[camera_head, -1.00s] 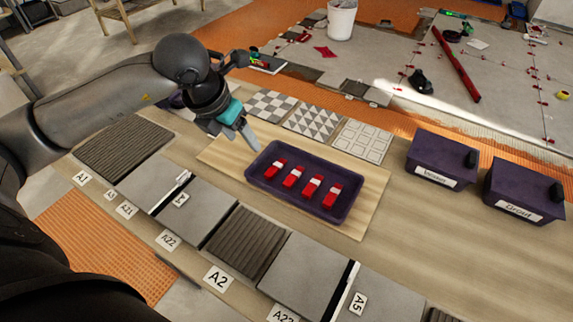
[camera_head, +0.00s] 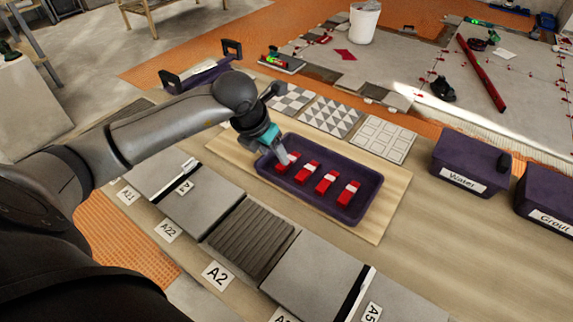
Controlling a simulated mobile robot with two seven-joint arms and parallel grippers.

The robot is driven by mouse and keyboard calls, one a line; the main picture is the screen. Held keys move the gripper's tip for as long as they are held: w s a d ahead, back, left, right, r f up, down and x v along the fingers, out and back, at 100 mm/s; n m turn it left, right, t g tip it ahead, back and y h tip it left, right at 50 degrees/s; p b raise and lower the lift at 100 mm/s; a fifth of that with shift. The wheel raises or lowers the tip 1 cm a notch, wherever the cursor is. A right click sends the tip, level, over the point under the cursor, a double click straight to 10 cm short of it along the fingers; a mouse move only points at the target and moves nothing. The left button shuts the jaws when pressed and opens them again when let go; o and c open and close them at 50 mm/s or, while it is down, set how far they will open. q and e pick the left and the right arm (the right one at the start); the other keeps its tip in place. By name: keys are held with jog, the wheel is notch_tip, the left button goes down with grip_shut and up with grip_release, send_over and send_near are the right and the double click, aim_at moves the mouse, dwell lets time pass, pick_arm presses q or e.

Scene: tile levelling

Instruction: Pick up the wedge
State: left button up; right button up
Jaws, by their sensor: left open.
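Several red wedges with white bands lie in a row in a purple tray (camera_head: 362,208). The leftmost wedge (camera_head: 284,166) is partly covered by my gripper. The other wedges (camera_head: 307,172), (camera_head: 327,182) and (camera_head: 348,193) lie clear to its right. My left gripper (camera_head: 287,158) points down into the tray's left end, with its fingertips at the leftmost wedge. It is open; whether the fingers touch the wedge cannot be made out. My right gripper is not in view.
The tray sits on a light wooden board (camera_head: 391,205). Patterned tiles (camera_head: 331,115) lie behind it, and grey tiles (camera_head: 314,274) in front. Purple boxes labelled Water (camera_head: 466,163) and Grout (camera_head: 545,200) stand to the right.

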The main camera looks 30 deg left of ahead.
aim_at(281, 166)
pick_arm(q)
jog(key=shift+w+d+f, duration=0.15)
jog(key=shift+w+f, duration=0.05)
jog(key=shift+f, duration=0.25)
jog(key=x, duration=0.1)
jog(key=b+x, duration=0.1)
jog(key=x, duration=0.1)
jog(key=shift+d+r, duration=0.1)
jog(key=shift+d, duration=0.15)
jog(key=shift+w+f+b, duration=0.25)
jog(key=shift+f+b, duration=0.05)
jog(key=shift+f, duration=0.3)
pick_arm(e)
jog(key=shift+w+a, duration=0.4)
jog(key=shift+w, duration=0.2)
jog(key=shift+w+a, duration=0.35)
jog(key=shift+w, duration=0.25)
pick_arm(q)
jog(key=shift+c, duration=0.2)
grip_shut()
